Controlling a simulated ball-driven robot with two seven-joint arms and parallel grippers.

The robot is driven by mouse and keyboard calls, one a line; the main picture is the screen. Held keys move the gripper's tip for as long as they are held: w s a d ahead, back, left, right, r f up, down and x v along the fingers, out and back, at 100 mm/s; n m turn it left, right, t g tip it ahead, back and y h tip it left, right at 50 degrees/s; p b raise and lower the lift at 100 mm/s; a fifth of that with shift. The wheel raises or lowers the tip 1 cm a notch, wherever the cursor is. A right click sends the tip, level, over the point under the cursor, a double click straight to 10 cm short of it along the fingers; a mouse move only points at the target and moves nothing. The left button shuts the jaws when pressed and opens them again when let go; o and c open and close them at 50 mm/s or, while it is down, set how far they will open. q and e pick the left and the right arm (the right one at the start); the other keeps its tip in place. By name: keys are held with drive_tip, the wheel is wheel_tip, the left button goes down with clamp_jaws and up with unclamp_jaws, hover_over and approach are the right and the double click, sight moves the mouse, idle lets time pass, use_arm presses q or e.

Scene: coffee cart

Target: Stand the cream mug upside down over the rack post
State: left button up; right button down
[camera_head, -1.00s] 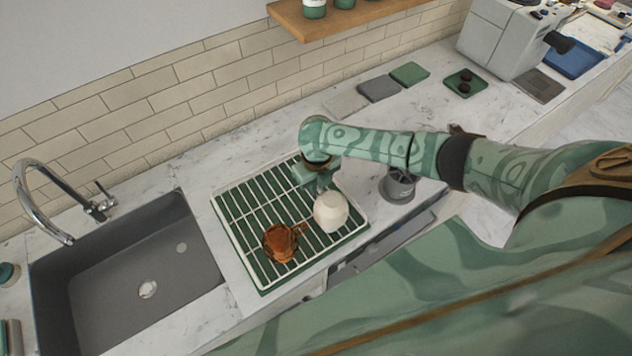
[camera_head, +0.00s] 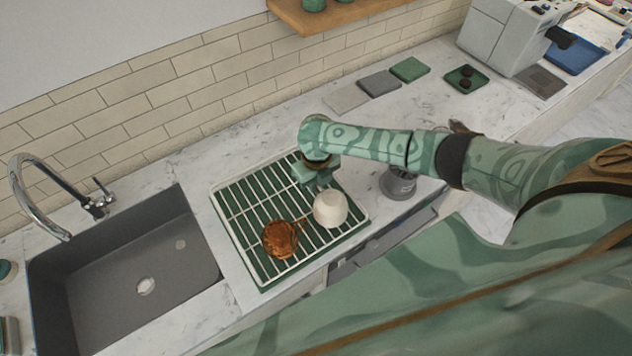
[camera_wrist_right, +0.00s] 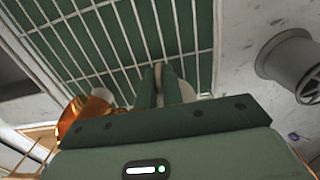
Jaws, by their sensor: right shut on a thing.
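The cream mug (camera_head: 330,209) is at the right part of the white wire rack (camera_head: 238,262), which lies over a green tray. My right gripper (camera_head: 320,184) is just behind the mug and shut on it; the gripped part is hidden. The mug appears base up, but I cannot tell whether it touches the rack. In the right wrist view the fingers (camera_wrist_right: 166,88) are close together, with a cream sliver of the mug (camera_wrist_right: 187,91) beside them. I cannot make out the rack post. My left gripper is not in view.
An amber glass mug (camera_head: 280,239) sits on the rack left of the cream mug. A grey round item (camera_head: 398,183) stands right of the rack. The sink (camera_head: 130,275) and tap (camera_head: 35,195) are at the left. Coloured squares (camera_head: 378,83) lie farther back.

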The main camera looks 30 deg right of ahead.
drive_tip(key=shift+f, duration=0.1)
drive_tip(key=c, duration=1.5)
unclamp_jaws()
drive_tip(key=shift+o, duration=0.2)
wheel_tip(320, 180, up, 16)
drive_tip(key=p, duration=0.2)
drive_tip(key=shift+s+r+p, duration=0.2)
drive_tip(key=shift+p, duration=0.1)
